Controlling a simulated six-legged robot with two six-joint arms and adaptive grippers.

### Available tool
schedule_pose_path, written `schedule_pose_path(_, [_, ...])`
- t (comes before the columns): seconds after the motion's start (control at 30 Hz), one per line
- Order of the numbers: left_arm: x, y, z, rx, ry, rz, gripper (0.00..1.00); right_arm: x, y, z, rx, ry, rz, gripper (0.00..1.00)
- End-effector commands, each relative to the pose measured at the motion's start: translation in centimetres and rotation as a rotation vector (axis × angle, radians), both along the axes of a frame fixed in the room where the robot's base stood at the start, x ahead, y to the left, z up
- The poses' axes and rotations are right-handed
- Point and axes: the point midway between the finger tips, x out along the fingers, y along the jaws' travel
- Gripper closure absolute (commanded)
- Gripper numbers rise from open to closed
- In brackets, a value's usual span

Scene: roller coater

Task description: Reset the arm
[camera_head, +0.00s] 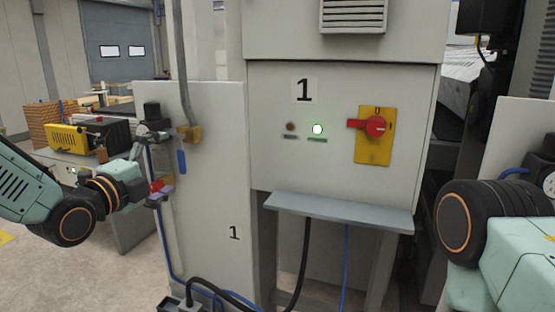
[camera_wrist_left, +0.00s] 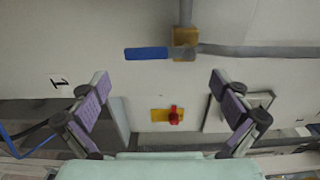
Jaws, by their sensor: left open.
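My left gripper (camera_head: 158,191) is in front of the left grey panel, at the left of the head view. In the left wrist view its two purple-padded fingers (camera_wrist_left: 162,95) are spread wide with nothing between them. A brass-coloured valve (camera_head: 188,134) with a blue handle (camera_head: 182,162) is on the panel, above and right of the gripper. The handle hangs down in line with the pipe. The valve (camera_wrist_left: 185,40) and handle (camera_wrist_left: 146,53) also show in the wrist view, apart from the fingers. Part of my right arm shows at the right edge; its gripper is out of view.
A grey cabinet (camera_head: 283,90) marked 1 carries a red rotary switch (camera_head: 375,126) on a yellow plate and a lit green lamp (camera_head: 317,129). A grey ledge (camera_head: 340,211) juts out below. Cables (camera_head: 346,262) hang under it. Open floor (camera_head: 60,275) lies at lower left.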

Motion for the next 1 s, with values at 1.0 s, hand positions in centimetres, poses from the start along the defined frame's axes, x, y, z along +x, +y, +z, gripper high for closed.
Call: schedule_pose_path(1.0, [5.2, -1.9, 0.0, -0.004, 0.0, 0.001, 0.0, 0.0, 0.0, 0.0, 0.0, 0.0, 0.0, 0.6])
